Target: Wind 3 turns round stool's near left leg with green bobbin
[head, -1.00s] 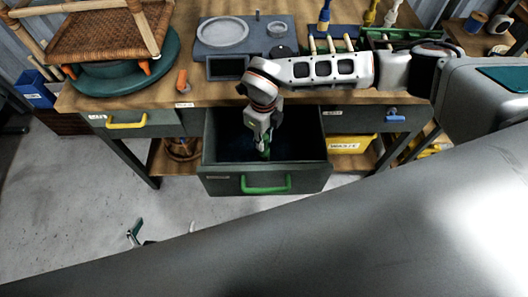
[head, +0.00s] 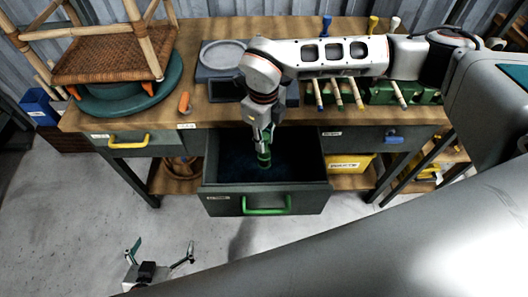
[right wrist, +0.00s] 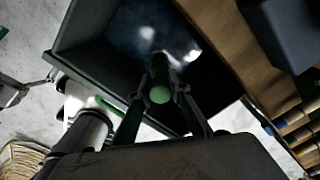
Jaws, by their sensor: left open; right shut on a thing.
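The green bobbin (head: 264,158) is upright in my right gripper (head: 264,140), over the open drawer (head: 222,206). In the right wrist view, the bobbin's round green end (right wrist: 159,94) sits between the two fingers of my right gripper (right wrist: 162,100), which is shut on it. The stool (head: 108,62), with a brown woven panel and pale rattan poles, stands at the upper left on a round green turntable (head: 130,102). My left gripper (head: 162,252) is open and empty, low at left over the floor.
The wooden bench (head: 350,117) carries a grey plate with a round dish (head: 222,55), an orange-handled tool (head: 184,101) and a green rack of pegs (head: 380,92). A yellow bin (head: 350,163) is on the shelf below. The drawer juts out from the bench front.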

